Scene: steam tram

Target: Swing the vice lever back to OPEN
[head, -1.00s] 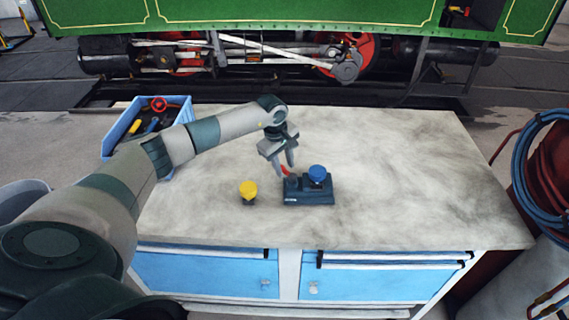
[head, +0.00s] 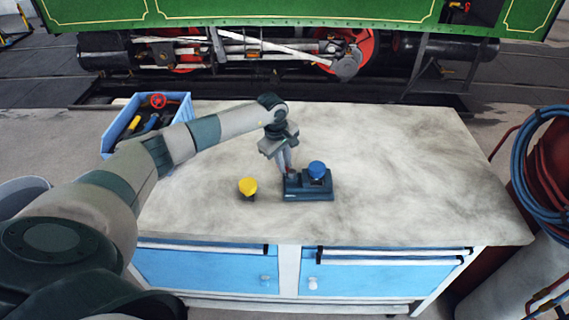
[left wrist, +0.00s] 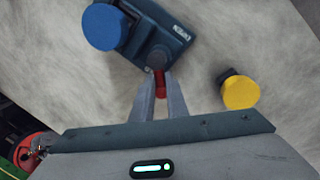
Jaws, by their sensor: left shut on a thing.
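The vice (head: 309,193) is a dark blue block on the bench, with a blue round-topped piece (head: 317,170) at its right side. Its red lever (left wrist: 160,84) shows in the left wrist view, sticking out from the dark pivot. My left gripper (head: 285,171) is at the left part of the vice, pointing down. In the left wrist view its fingers (left wrist: 159,90) are closed on the red lever, one on each side. In the head view the fingers mostly hide the lever. My right gripper is in neither view.
A yellow-topped piece (head: 248,187) stands on the bench just left of the vice. A blue crate (head: 121,125) with tools is at the bench's back left. The bench top (head: 420,170) is clear to the right. Hoses hang beyond its right edge.

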